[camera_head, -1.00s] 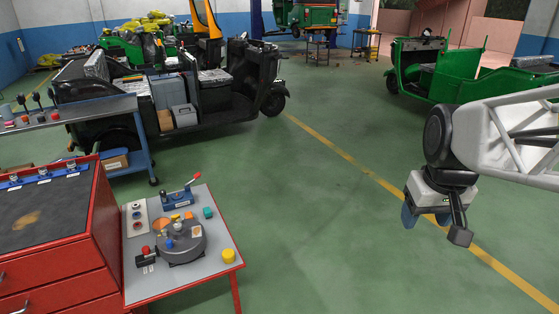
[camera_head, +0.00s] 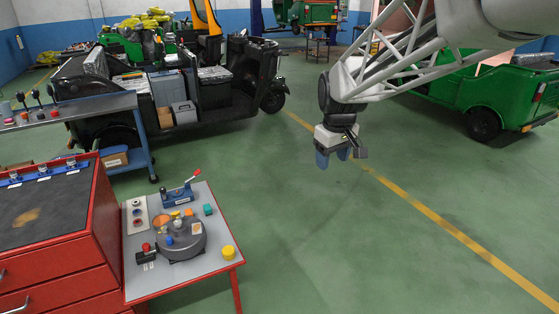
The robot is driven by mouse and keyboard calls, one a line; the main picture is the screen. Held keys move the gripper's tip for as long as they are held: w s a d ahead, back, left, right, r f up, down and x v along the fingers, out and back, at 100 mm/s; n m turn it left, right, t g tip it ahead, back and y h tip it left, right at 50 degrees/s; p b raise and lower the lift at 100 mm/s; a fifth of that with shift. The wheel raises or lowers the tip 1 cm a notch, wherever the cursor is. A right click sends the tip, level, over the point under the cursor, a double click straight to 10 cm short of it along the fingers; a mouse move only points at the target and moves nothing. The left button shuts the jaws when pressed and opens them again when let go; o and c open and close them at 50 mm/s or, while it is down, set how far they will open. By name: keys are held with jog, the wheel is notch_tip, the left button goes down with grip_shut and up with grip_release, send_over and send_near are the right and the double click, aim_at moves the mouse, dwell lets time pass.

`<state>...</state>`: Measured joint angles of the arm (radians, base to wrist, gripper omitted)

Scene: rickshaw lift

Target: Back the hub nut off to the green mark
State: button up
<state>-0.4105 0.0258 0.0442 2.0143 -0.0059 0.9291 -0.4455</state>
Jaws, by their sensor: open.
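A round dark grey drum (camera_head: 187,246), which looks like the hub, sits on the small grey-topped table (camera_head: 209,264). Small coloured pieces, blue, orange and pale, lie on or around its top. I cannot tell which piece is the hub nut. No green mark can be made out; a small teal block (camera_head: 208,210) stands on the table behind the drum to the right. My gripper (camera_head: 333,162) hangs in the air, well to the right of the table and above its level. Its blue fingers point down, apart and empty.
A blue fixture with a red-tipped lever (camera_head: 178,196) stands at the table's back. A yellow cylinder (camera_head: 228,252) is near the right edge. A red cabinet (camera_head: 60,255) adjoins the table on the left. A black rickshaw (camera_head: 225,90) stands behind. Open floor lies right.

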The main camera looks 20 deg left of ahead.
jog(key=w+a+f+n, duration=0.2)
jog(key=w+a+f, duration=0.1)
jog(key=a, duration=0.4)
jog(key=w+a+f+n, duration=0.1)
jog(key=w+a+f, duration=0.15)
jog(key=a, duration=0.45)
jog(key=n+g, duration=0.1)
jog(key=n, duration=0.8)
send_over(177, 222)
jog(key=shift+h, duration=0.3)
jog(key=f, duration=2.8)
jog(key=shift+d+f, duration=0.1)
jog(key=shift+d, duration=0.2)
jog(key=shift+a+f, duration=0.2)
jog(key=shift+f, duration=3.9)
